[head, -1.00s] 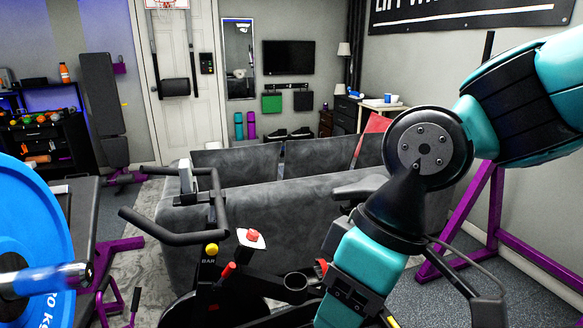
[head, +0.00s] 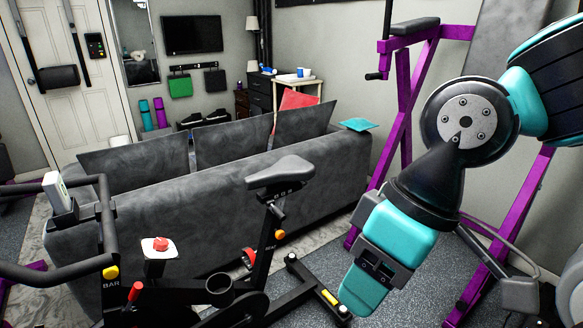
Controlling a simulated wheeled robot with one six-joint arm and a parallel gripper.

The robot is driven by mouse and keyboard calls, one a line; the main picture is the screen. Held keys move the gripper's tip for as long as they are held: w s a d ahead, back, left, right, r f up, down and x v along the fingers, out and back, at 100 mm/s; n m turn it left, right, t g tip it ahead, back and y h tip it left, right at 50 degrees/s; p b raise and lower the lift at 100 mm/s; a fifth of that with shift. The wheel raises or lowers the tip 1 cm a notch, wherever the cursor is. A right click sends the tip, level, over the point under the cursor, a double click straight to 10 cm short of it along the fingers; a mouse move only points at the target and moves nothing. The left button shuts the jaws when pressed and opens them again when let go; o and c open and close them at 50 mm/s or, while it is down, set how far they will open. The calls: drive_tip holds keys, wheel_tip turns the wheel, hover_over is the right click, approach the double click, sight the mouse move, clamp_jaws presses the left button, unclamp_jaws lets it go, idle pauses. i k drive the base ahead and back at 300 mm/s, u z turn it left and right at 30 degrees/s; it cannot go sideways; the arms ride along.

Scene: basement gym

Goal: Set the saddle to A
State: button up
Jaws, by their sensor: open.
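The black saddle (head: 280,171) of an exercise bike stands near the middle of the head view, level on its post. Small pale marks show just under it, too small to read surely. An orange-yellow knob (head: 280,235) sits on the seat post's sleeve below. My teal arm reaches down on the right, in front of the bike's rear, and its lowest visible link ends low, right of the saddle post. Nothing of mine touches the saddle.
The bike's handlebar (head: 60,268) is at the left, with a red knob (head: 160,244) behind it. A grey sofa (head: 215,210) stands close behind the bike. A purple rack (head: 402,110) rises at the right. Bare floor (head: 415,262) shows right of the bike.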

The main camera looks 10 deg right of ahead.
sight(290, 169)
drive_tip(key=u, duration=0.3)
drive_tip(key=i, duration=1.1)
drive_tip(key=z, duration=0.15)
